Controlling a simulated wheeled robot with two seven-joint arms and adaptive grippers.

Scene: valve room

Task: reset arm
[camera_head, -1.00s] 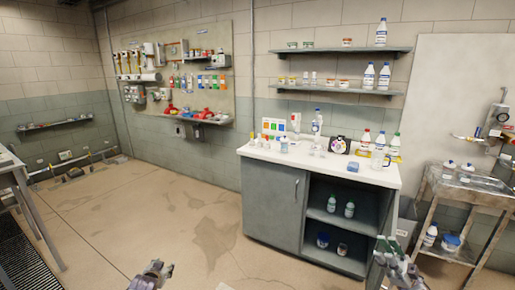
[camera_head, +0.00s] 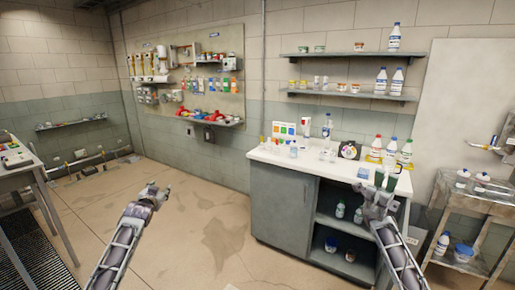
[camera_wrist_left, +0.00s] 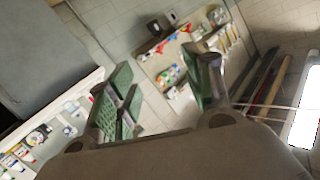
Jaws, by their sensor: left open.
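My left gripper (camera_head: 152,190) is in the lower left of the head view, raised above the bare floor and left of the counter. In the left wrist view its two fingers (camera_wrist_left: 165,90) stand wide apart with green pads and nothing between them. My right gripper (camera_head: 378,184) is in front of the counter's right part in the head view. Its green-padded fingers look apart, and I see nothing held. It hides part of the countertop edge and the open shelves.
A counter (camera_head: 282,161) with bottles, jars and a colour wheel stands at the centre right. Wall shelves (camera_head: 335,93) hang above it. A metal cart (camera_head: 482,199) stands at the right, a table (camera_head: 20,160) at the left. The middle floor (camera_head: 190,225) is clear.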

